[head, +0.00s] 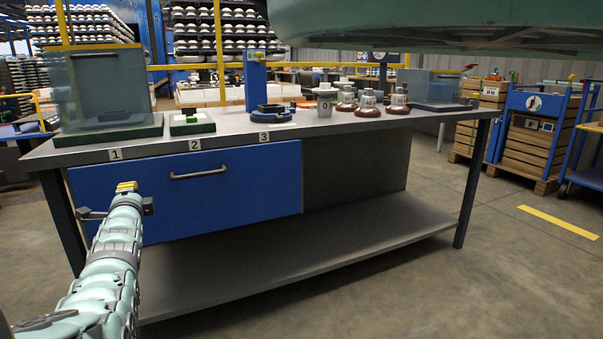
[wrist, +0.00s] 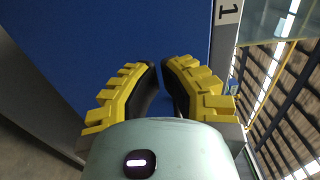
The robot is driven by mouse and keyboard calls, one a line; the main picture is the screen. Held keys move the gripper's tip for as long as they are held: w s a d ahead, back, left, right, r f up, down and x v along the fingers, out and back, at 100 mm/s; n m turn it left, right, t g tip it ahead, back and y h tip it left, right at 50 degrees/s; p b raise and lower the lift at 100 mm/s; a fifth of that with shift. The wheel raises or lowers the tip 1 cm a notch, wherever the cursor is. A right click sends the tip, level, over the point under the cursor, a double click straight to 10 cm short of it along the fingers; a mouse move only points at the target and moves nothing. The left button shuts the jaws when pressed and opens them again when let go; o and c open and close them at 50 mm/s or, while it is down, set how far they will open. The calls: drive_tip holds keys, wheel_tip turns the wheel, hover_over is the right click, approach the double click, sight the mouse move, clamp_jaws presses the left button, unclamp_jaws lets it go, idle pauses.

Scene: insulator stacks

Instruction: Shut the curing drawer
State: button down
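The curing drawer (head: 230,187) has a wide blue front with a metal bar handle (head: 198,173). It sits under the left half of the workbench (head: 300,140). Its front lies close under the bench edge, and I see no gap or inside of the drawer. My gripper (head: 126,187) is in front of the drawer's left part, left of the handle and apart from it. In the wrist view the blue front (wrist: 150,28) fills the space beyond my fingers. The yellow-padded fingertips are nearly together with nothing seen between them. Contact with the front cannot be told.
The bench top holds a clear-walled box (head: 100,90), a green-and-white block (head: 192,122), a dark blue fixture (head: 268,112) and several insulators (head: 368,103). A lower shelf (head: 290,262) runs under the bench. Floor (head: 490,270) to the right is clear. Blue racks with crates (head: 530,130) stand beyond.

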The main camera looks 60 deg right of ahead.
drive_tip(key=p+v, duration=0.4)
drive_tip(key=v, duration=0.4)
drive_tip(key=shift+f+p, duration=0.2)
drive_tip(key=shift+p, duration=0.2)
